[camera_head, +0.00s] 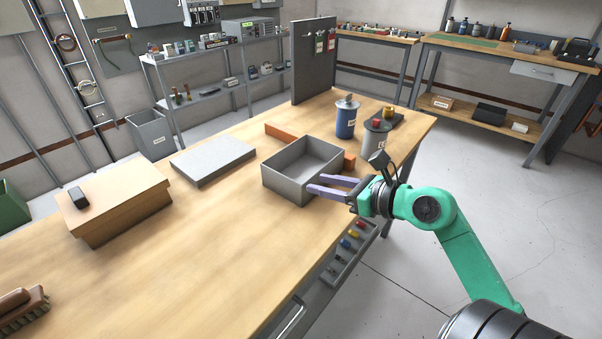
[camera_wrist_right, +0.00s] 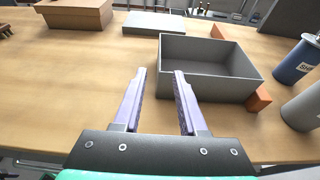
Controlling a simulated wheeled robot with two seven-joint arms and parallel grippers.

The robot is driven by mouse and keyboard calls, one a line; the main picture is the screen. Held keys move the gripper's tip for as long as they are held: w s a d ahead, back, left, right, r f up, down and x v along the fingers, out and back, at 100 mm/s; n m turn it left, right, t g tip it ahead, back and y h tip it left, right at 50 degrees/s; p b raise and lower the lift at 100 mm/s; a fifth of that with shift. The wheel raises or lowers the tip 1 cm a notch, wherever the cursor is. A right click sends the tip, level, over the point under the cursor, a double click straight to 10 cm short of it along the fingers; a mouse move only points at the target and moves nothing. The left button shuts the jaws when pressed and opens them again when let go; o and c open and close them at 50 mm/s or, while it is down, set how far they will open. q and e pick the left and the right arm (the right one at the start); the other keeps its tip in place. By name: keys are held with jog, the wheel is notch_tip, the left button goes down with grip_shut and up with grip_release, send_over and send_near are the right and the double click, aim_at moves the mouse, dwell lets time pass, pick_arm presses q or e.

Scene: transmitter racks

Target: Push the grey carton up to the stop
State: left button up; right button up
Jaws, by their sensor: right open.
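The grey carton (camera_head: 283,180) is an open, empty-looking box upright on the wooden bench; it also shows in the right wrist view (camera_wrist_right: 205,82). An orange bar (camera_head: 282,134), which looks like the stop, lies behind it. One end of the bar (camera_wrist_right: 260,98) shows past the carton's right side; any gap between them is hidden. My right gripper (camera_head: 316,184) is open, with nothing between its fingers. In the right wrist view the fingertips (camera_wrist_right: 160,72) are by the carton's near left corner; I cannot tell whether they touch. My left gripper is not in view.
A blue canister (camera_head: 346,122) and a grey canister (camera_head: 376,145) stand right of the bar. A flat grey slab (camera_head: 212,160) and a brown box (camera_head: 115,200) lie to the left. A brush (camera_head: 22,312) is at the lower left. The bench front is clear.

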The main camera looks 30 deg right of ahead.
aim_at(279, 174)
jog(key=p+x, duration=0.2)
jog(key=x, duration=1.1)
jog(key=shift+w+r, duration=0.15)
jog(key=shift+w, duration=0.05)
jog(key=shift+w+a, duration=0.25)
jog(key=shift+w, duration=0.1)
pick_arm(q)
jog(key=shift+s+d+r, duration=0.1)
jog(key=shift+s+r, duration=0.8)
pick_arm(e)
grip_shut()
